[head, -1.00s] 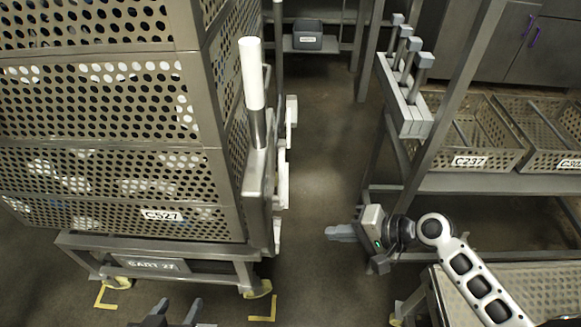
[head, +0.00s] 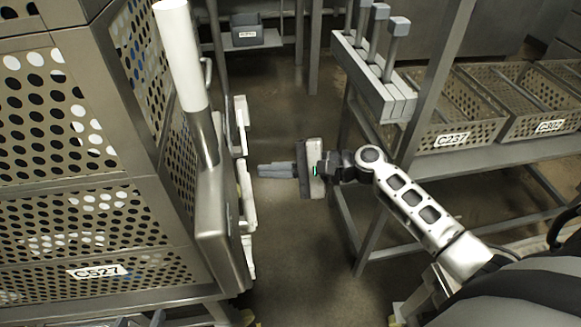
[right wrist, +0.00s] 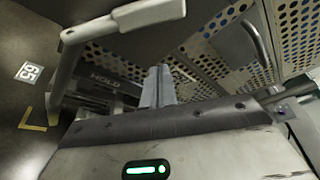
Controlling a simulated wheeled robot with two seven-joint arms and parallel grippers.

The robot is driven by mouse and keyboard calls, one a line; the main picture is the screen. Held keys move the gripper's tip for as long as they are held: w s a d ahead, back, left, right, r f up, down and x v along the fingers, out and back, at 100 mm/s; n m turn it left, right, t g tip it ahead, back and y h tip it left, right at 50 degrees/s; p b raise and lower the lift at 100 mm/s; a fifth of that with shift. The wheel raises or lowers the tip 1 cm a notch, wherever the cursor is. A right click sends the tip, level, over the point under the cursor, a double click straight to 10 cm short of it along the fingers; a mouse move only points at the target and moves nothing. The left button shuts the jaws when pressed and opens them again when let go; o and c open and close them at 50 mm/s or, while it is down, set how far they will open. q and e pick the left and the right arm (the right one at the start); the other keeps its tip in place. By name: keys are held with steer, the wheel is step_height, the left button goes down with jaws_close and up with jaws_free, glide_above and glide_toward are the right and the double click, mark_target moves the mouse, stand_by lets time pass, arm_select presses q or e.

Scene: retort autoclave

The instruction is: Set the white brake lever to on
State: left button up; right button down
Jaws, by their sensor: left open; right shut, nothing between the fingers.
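A tall lever with a white grip (head: 182,55) stands upright, slightly tilted, at the right corner of the perforated cart (head: 205,235). White fittings (head: 242,125) show on the cart's right side below it. My right gripper (head: 262,171) is shut and empty, pointing left at the cart's side, apart from the white fittings. In the right wrist view its fingers (right wrist: 158,85) point towards a plate marked HOLD. A pale bent bar (right wrist: 120,20) is at upper left there; I cannot tell whether it is the brake lever.
A rack (head: 430,165) on the right holds perforated baskets (head: 450,115) and a block with upright grey handles (head: 375,85). A dark bin (head: 247,30) sits on a shelf at the back. The aisle floor (head: 300,240) between cart and rack is clear.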

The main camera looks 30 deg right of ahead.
mark_target(246, 195)
steer(key=shift+s+a+r+p, duration=0.25)
steer(key=shift+a, duration=0.35)
steer(key=shift+s+a+r+p, duration=0.2)
steer(key=shift+a+r+p, duration=0.1)
steer(key=shift+a, duration=0.35)
steer(key=shift+s+a+r+p, duration=0.2)
steer(key=shift+s+a+r, duration=0.05)
steer(key=shift+a, duration=0.35)
